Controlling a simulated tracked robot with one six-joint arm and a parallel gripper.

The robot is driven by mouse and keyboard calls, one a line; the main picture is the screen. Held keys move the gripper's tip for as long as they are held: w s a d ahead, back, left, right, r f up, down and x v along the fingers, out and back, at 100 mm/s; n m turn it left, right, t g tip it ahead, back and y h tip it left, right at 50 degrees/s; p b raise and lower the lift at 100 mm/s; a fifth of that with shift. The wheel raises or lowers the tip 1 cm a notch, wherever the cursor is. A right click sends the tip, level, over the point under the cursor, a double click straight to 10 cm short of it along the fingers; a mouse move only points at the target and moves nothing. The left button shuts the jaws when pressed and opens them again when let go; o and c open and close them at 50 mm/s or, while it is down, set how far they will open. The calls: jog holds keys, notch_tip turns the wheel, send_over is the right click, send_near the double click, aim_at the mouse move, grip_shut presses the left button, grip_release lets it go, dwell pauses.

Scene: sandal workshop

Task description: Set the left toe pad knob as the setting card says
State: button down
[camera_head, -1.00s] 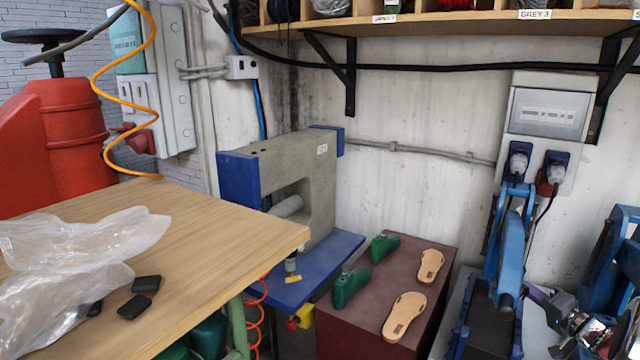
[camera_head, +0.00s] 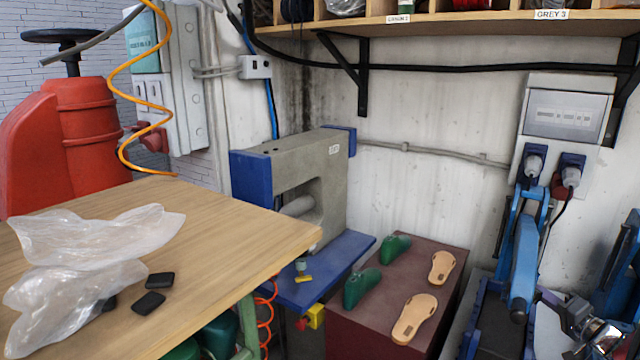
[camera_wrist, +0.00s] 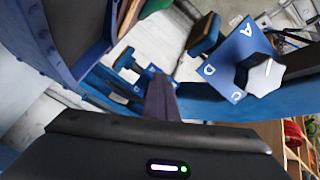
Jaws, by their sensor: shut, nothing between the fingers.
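In the wrist view a pale faceted knob (camera_wrist: 262,76) sits on a blue plate (camera_wrist: 225,52) with white letters. My gripper (camera_head: 542,296) is at the lower right of the head view, beside the left blue press arm (camera_head: 524,258). Its dark fingers are shut and empty, and also show in the wrist view (camera_wrist: 160,98), apart from the knob. I cannot make out a setting card.
A maroon block (camera_head: 385,310) holds two green lasts and two tan soles. A wooden table (camera_head: 225,240) with plastic bags and black pads stands at the left. More blue machinery (camera_head: 620,265) is at the right edge. A grey socket box (camera_head: 568,108) hangs on the wall.

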jog(key=shift+d+f, duration=0.3)
jog(key=shift+f, duration=0.05)
jog(key=shift+a+f, duration=0.1)
jog(key=shift+a, duration=0.1)
jog(key=shift+a+f, duration=0.1)
jog(key=shift+a, duration=0.1)
dwell(0.3)
jog(key=shift+s, duration=0.1)
jog(key=v, duration=0.6)
dwell(0.3)
